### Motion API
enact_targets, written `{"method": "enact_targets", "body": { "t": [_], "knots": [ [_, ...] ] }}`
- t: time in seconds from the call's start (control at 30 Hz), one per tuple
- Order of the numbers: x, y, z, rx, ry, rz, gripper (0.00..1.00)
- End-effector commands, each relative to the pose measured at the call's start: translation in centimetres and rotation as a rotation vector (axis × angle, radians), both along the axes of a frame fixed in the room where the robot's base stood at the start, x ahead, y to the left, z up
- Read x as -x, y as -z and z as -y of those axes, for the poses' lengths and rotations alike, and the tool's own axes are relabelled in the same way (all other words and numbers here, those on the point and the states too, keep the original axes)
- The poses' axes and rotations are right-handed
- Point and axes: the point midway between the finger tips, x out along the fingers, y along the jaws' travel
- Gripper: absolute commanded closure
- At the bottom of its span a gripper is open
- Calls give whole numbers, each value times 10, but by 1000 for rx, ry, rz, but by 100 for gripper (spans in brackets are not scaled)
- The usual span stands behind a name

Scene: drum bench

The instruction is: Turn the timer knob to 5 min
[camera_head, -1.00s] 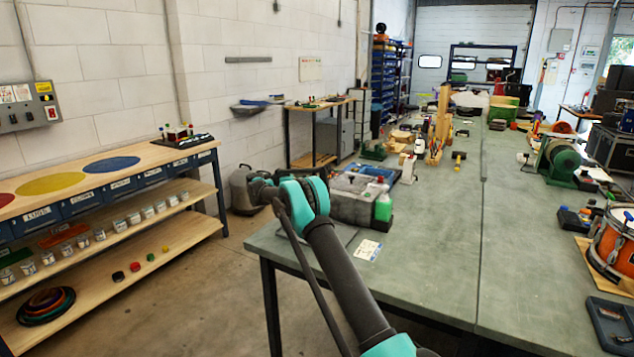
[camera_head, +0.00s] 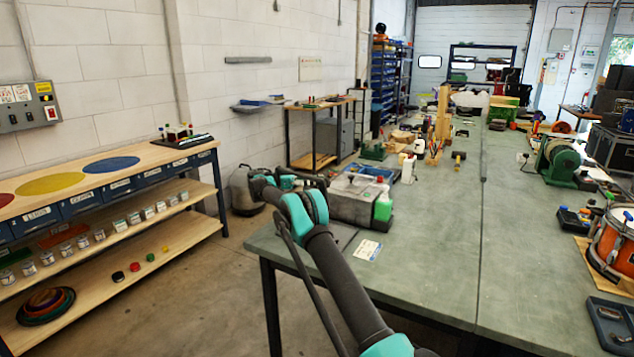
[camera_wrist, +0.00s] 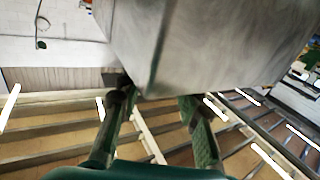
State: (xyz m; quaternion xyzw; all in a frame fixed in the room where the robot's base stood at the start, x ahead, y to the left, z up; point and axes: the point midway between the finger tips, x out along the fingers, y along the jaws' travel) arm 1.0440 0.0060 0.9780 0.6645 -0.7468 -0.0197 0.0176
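A grey metal box-shaped machine (camera_head: 355,201) stands on the near left corner of the green bench, and its body fills the top of the wrist view (camera_wrist: 215,40). No timer knob or dial can be made out in either view. A small dark part (camera_wrist: 115,78) shows at the machine's lower left edge in the wrist view, too blurred to identify. My gripper (camera_wrist: 158,118) has its two dark green fingers apart, close to the machine's lower corner, with nothing visible held between them. In the head view my arm's wrist hides the machine's left side.
A wooden shelf unit (camera_head: 130,225) stands at the left wall. The floor between shelf and bench is open.

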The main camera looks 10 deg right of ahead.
Motion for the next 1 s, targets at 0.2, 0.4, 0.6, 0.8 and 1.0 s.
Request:
{"method": "enact_targets", "body": {
  "t": [0.2, 0.4, 0.6, 0.8, 1.0],
  "knots": [
    [0, 0, 0, 0, -1, 0, 53],
    [0, -2, -1, 0, -2, 0, 53],
    [0, -27, 0, 0, -2, 0, 53],
    [0, -64, 0, 0, -1, 0, 53],
    [0, -91, 0, 0, -1, 0, 53]
  ]
}}
